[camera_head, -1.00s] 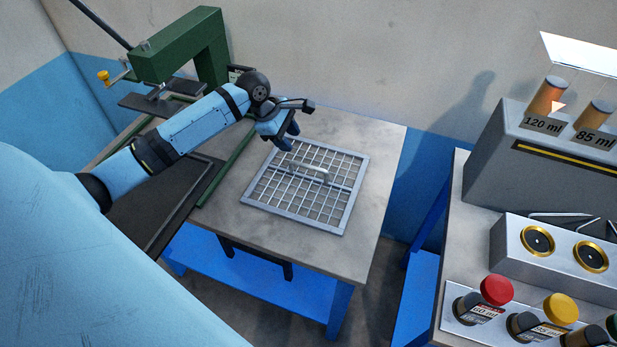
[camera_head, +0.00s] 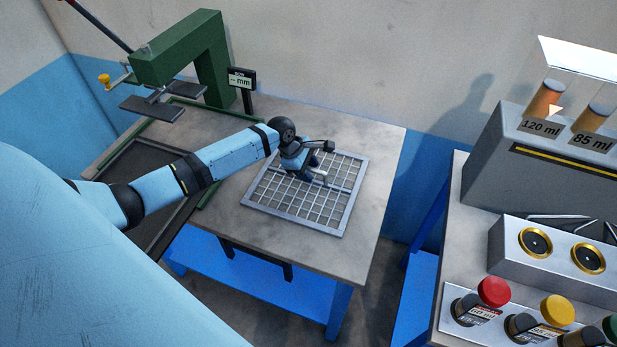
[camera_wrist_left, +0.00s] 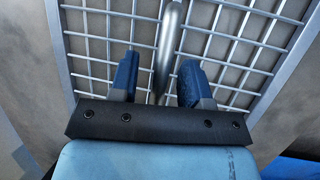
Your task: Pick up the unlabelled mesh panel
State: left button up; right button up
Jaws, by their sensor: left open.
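The mesh panel (camera_head: 333,206) is a square grey metal frame with a wire grid and a raised bar handle across its middle. It lies flat on the grey table and no label shows on it. My left gripper (camera_head: 316,174) is over the panel at its handle, and hides part of both. In the left wrist view my left gripper (camera_wrist_left: 158,82) is open, with its blue fingers on either side of the handle (camera_wrist_left: 168,50). The handle is between the fingers, not gripped. My right gripper is not in view.
A green press (camera_head: 185,55) with a dark tray beside it stands at the left, with a small "mm" display (camera_head: 241,80) behind. A second bench (camera_head: 452,230) at right holds a grey dispenser (camera_head: 500,150) and coloured knobs. The table (camera_head: 370,135) is clear around the panel.

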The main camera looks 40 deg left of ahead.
pick_arm(q)
jog(key=shift+f+p, duration=0.3)
jog(key=shift+p, duration=0.25)
dwell(0.8)
jog(key=shift+c, duration=0.3)
grip_shut()
